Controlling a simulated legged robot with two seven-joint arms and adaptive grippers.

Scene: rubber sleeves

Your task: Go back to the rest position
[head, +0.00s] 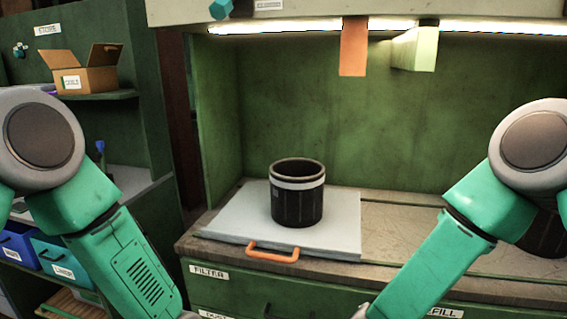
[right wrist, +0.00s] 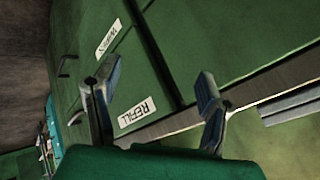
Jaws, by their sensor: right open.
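A black sleeve (head: 297,205) with a pale band near its top stands upright on a grey board (head: 235,222) with an orange handle (head: 272,253). Another dark rounded object (head: 543,240) is partly hidden behind my right arm. Both my arms hang down at the sides in the head view, and their grippers are below the frame. My right gripper (right wrist: 156,80) shows in the right wrist view, open and empty, in front of green drawer fronts. It is apart from the sleeve.
The worktop (head: 400,235) has bare room right of the board. Its drawers carry labels, including a REFILL label (right wrist: 137,112). An orange strip (head: 353,48) hangs under the lit hood.

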